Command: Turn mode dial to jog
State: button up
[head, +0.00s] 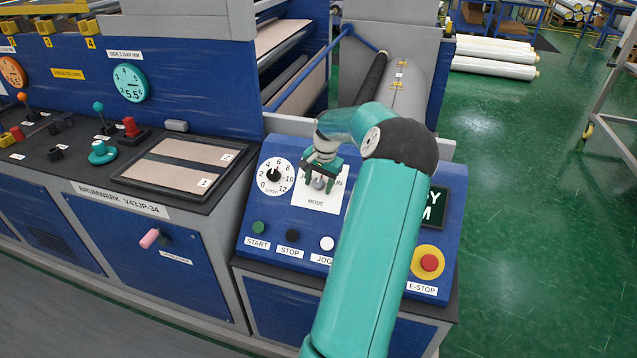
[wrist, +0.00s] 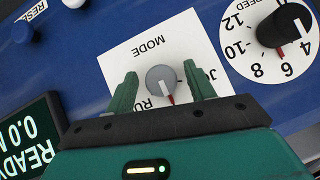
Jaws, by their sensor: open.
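The mode dial (wrist: 161,78) is a round grey knob with a red pointer, on a white plate (wrist: 150,46) marked MODE. In the wrist view its pointer faces my gripper body, between the partly hidden RUN and JOG labels and nearer RUN. My gripper (wrist: 160,72) is open, with one green finger on each side of the dial. A gap shows between each finger and the knob. In the head view my gripper (head: 320,181) is over the mode plate (head: 314,203) and covers part of the dial and labels.
A black speed dial (wrist: 285,25) sits close beside the mode plate. START (head: 258,228), STOP (head: 292,235) and JOG (head: 327,243) buttons line the panel's lower edge. A red E-STOP (head: 429,263) is at the right. A ready display (wrist: 28,135) is near my gripper.

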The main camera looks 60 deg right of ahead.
jog(key=shift+f, duration=0.1)
jog(key=c, duration=1)
jog(key=shift+w+n+g, duration=0.15)
jog(key=shift+n+g, duration=0.15)
jog(key=shift+w+n+g, duration=0.1)
jog(key=shift+n+g, duration=0.5)
jog(key=shift+n, duration=0.2)
jog(key=n+g+h, duration=0.1)
jog(key=n+g, duration=0.1)
jog(key=n, duration=0.1)
jog(key=shift+g, duration=0.3)
jog(key=n+g+h, duration=0.1)
jog(key=n, duration=0.2)
jog(key=shift+g, duration=0.4)
jog(key=shift+n+g+h, duration=0.7)
jog(key=shift+n+h, duration=0.2)
jog(key=shift+n, duration=0.5)
